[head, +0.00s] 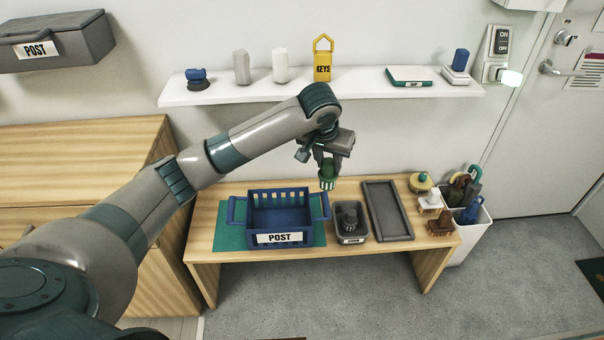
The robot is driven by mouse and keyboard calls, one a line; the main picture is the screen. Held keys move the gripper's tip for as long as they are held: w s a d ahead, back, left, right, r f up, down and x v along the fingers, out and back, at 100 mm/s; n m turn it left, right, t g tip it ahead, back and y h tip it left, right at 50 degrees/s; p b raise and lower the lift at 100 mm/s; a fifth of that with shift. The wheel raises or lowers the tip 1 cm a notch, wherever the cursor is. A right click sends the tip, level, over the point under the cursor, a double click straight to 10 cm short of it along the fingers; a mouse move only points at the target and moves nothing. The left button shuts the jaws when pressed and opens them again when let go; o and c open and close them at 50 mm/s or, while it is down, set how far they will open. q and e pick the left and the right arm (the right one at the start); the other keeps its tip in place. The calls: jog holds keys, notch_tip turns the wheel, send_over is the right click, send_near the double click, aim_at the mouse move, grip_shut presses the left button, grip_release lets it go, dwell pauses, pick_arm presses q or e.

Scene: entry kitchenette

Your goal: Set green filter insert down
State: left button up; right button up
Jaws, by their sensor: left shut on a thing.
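The green filter insert (327,180) is a small green ribbed cup with a pale lower part. My left gripper (329,166) is shut on it and holds it upright, pointing down, near the back edge of the wooden bench (215,257). In the picture it sits just right of the blue POST basket (280,238) and above the small grey bin. Its exact height over the bench is hard to tell. My right gripper is not in view.
On the bench are a small grey bin (350,238) with a dark item inside, a grey tray (388,210), and stamp-like items (431,203) at right. A green mat (226,232) lies under the basket. A white shelf (355,88) holds several items above.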

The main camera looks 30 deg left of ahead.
pick_arm(q)
jog(key=s+d+r, duration=0.2)
jog(key=s+r, duration=0.1)
jog(key=s, duration=0.3)
jog(key=s+d+r, duration=0.3)
jog(key=s+r, duration=0.1)
jog(key=s, duration=0.3)
jog(key=shift+s+m, duration=0.3)
jog(key=shift+m, duration=0.1)
jog(key=shift+r, duration=0.1)
